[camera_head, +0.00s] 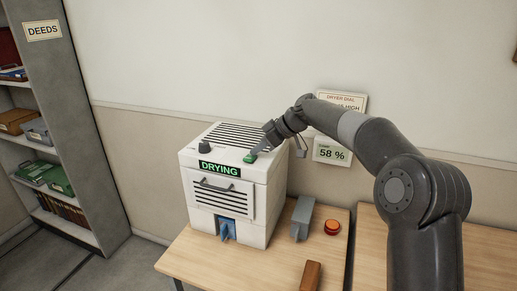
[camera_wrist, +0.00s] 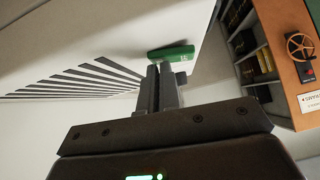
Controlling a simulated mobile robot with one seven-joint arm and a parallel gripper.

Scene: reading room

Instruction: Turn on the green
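A white drying cabinet (camera_head: 262,205) stands on a wooden table, with slatted vents and a lit green "DRYING" sign (camera_head: 220,169). A small green switch (camera_head: 250,158) sits on its top near the front right edge. It also shows in the wrist view (camera_wrist: 171,53) as a green bar with pale marks. My gripper (camera_head: 260,152) reaches in from the right over the cabinet's top, its tips at the green switch. In the wrist view my gripper's fingers (camera_wrist: 159,72) are together with nothing seen between them. I cannot tell whether they touch the switch.
A dark knob (camera_head: 205,146) stands on the cabinet's top left. A grey block (camera_head: 301,217), a red button (camera_head: 332,227) and a brown block (camera_head: 310,277) are on the table at right. A wall card (camera_head: 332,151) reads 58 %. A "DEEDS" shelf (camera_head: 83,120) stands at left.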

